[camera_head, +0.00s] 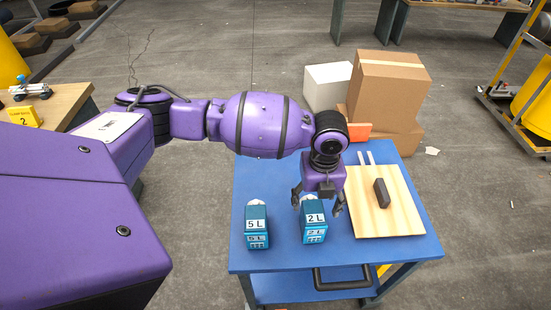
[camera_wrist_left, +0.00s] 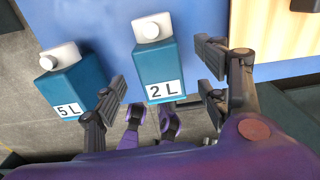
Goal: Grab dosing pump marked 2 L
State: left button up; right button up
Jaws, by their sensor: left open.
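The dosing pump marked 2 L (camera_head: 314,228) is a teal box with a white top and white label, upright on the blue cart. It also shows in the left wrist view (camera_wrist_left: 160,70). The dosing pump marked 5 L (camera_head: 256,226) stands to its left, and shows in the left wrist view (camera_wrist_left: 75,82). My left gripper (camera_head: 318,204) is open above and behind the 2 L pump, its fingers to either side of the pump's top in the head view. In the left wrist view the fingers (camera_wrist_left: 165,88) are spread with the 2 L pump between them; contact cannot be told. My right gripper is not in view.
The blue cart (camera_head: 270,187) also bears a wooden board (camera_head: 402,210) with a dark block (camera_head: 381,193) on the right. Cardboard boxes (camera_head: 388,88) stand behind the cart. A wooden table (camera_head: 68,103) is at the left. The cart's left rear area is clear.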

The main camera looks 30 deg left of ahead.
aim_at(313, 210)
pick_arm(q)
jog(key=shift+w+f, duration=0.25)
jog(key=shift+f, duration=0.05)
jog(key=shift+s+f, duration=0.25)
jog(key=shift+f, duration=0.35)
jog(key=shift+s+f, duration=0.2)
jog(key=shift+f, duration=0.4)
notch_tip(313, 210, down, 4)
jog(key=shift+w+r, duration=0.1)
jog(key=shift+f, duration=0.35)
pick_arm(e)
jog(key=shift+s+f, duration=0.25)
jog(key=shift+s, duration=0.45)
pick_arm(q)
jog(key=shift+w+r, duration=0.1)
jog(key=shift+w, duration=0.05)
grip_shut()
